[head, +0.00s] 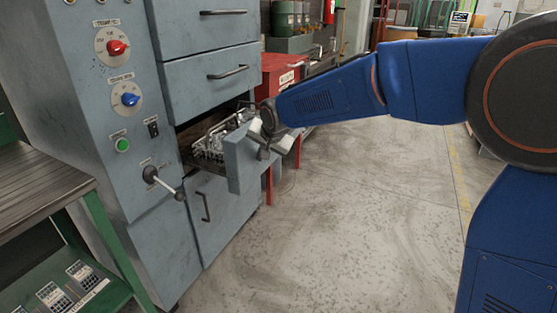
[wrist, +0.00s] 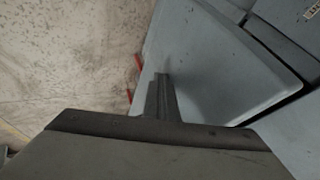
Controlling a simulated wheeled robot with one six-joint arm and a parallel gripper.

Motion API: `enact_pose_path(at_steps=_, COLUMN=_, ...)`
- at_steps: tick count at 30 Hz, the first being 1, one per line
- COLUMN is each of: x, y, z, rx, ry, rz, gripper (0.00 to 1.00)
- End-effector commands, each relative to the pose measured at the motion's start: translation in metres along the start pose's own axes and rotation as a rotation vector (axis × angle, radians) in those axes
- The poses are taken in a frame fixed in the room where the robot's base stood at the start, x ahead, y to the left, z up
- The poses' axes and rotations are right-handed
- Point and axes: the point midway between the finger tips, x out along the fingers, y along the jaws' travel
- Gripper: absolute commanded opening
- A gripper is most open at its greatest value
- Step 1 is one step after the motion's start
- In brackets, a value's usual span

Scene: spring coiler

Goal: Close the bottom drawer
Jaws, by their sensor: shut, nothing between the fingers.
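The bottom drawer (head: 240,166) of the grey-blue cabinet stands open, pulled out toward the right in the head view. Wire or spring-like metal parts (head: 212,142) show inside it. My gripper (head: 264,146) is shut and empty at the outer face of the drawer front, and partly covers it. In the wrist view the shut fingers (wrist: 161,98) point at a flat grey-blue panel (wrist: 215,62), which looks like the drawer front. I cannot tell whether they touch it.
Two shut drawers (head: 211,79) sit above the open one, and a door with a handle (head: 205,207) is below. A lever (head: 160,180) sticks out at the left. A red cabinet (head: 283,76) stands behind. A green-framed bench (head: 45,190) is at left. The floor (head: 350,220) is clear.

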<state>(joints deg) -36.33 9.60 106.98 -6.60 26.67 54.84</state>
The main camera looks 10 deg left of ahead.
Motion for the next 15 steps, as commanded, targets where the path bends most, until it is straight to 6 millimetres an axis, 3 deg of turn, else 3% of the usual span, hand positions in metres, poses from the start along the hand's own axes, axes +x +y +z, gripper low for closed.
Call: enact_pose_path(at_steps=15, x=0.07, y=-0.129, z=0.001, rx=-0.003, ry=0.0, rz=-0.001, gripper=0.0)
